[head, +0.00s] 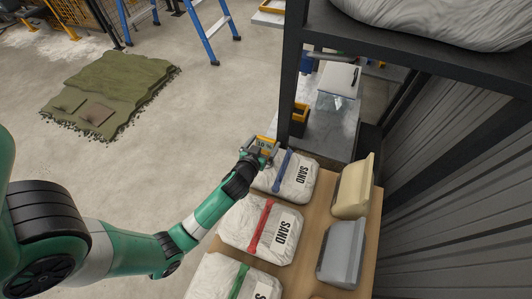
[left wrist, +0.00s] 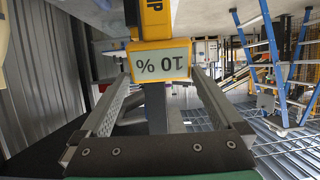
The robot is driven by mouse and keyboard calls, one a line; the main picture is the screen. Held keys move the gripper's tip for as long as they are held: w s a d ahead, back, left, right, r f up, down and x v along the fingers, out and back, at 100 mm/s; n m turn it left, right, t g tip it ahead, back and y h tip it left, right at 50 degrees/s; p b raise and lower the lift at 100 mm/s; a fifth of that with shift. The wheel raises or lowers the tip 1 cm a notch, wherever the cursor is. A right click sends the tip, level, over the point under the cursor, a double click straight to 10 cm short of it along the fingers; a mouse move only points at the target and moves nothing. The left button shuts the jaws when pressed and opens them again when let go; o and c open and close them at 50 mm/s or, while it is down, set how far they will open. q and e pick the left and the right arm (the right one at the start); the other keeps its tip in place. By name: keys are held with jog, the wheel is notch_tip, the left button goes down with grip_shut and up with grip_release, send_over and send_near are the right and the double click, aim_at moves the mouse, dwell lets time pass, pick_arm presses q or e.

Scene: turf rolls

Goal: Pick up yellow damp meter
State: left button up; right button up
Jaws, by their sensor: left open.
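The yellow damp meter (left wrist: 153,22) shows large in the left wrist view, upside down, with a grey display reading "10 %". In the head view the yellow meter (head: 267,141) is a small patch at the end of my left arm, by the far edge of the wooden table, partly hidden by the gripper. My left gripper (left wrist: 163,76) is open, with one finger on each side of the display end. I cannot tell whether either finger touches it. My left gripper (head: 262,148) also shows in the head view. My right gripper is not in view.
White sand bags with blue (head: 290,177), red (head: 262,228) and green straps lie on the wooden table (head: 310,220). Beige (head: 352,186) and grey (head: 342,250) bins stand at its right. A dark rack post (head: 292,75) rises close beyond the gripper. Turf (head: 110,90) lies on open floor.

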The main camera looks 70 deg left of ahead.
aim_at(267, 138)
pick_arm(q)
jog(key=b+x, duration=0.2)
jog(key=x, duration=0.3)
jog(key=shift+s+f+b, duration=0.15)
jog(key=shift+b, duration=0.15)
jog(key=shift+a, duration=0.15)
grip_shut()
